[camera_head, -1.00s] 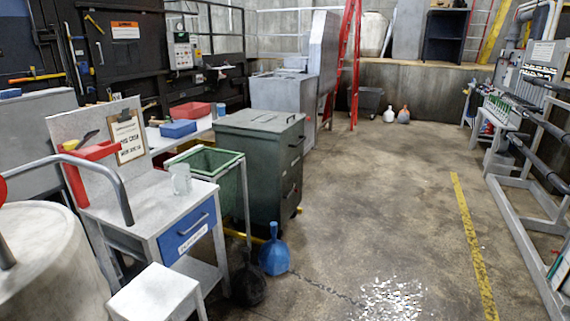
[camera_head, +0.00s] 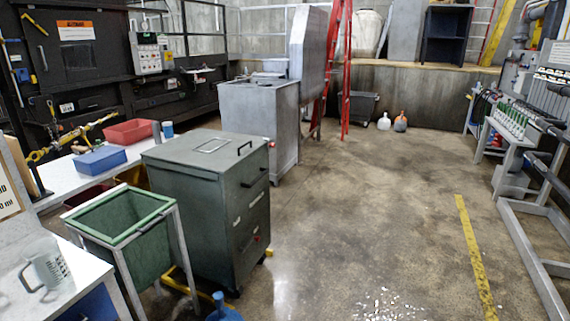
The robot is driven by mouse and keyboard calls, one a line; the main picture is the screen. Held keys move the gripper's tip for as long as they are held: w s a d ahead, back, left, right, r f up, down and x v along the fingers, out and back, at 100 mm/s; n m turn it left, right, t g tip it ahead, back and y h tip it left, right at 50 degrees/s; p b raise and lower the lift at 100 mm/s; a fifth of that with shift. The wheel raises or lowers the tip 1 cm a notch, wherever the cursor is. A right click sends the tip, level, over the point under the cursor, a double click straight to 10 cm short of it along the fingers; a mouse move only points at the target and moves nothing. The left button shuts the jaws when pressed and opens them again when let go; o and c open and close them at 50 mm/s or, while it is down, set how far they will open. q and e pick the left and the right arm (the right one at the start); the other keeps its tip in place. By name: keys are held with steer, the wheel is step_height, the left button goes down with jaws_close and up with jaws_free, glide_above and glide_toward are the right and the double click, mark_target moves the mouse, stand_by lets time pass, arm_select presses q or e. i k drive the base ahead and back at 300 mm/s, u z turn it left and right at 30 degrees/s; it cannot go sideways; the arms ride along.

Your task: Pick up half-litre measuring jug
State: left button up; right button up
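The measuring jug (camera_head: 52,271) is a clear, greyish jug with dark markings on its side and a handle on its left. It stands upright on the light-topped desk (camera_head: 88,276) at the lower left of the head view. Neither of my grippers is in view, so nothing of mine shows near the jug.
A green-rimmed bin (camera_head: 125,222) in a metal frame stands just right of the desk, with a dark green cabinet (camera_head: 215,205) beyond it. A blue bottle (camera_head: 222,308) is on the floor. Blue (camera_head: 100,159) and red (camera_head: 128,132) trays lie on the bench behind. The floor at centre right is mostly open.

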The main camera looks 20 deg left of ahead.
mark_target(45, 258)
steer(key=i, duration=1.6)
steer(key=u, duration=4)
steer(key=i, duration=1)
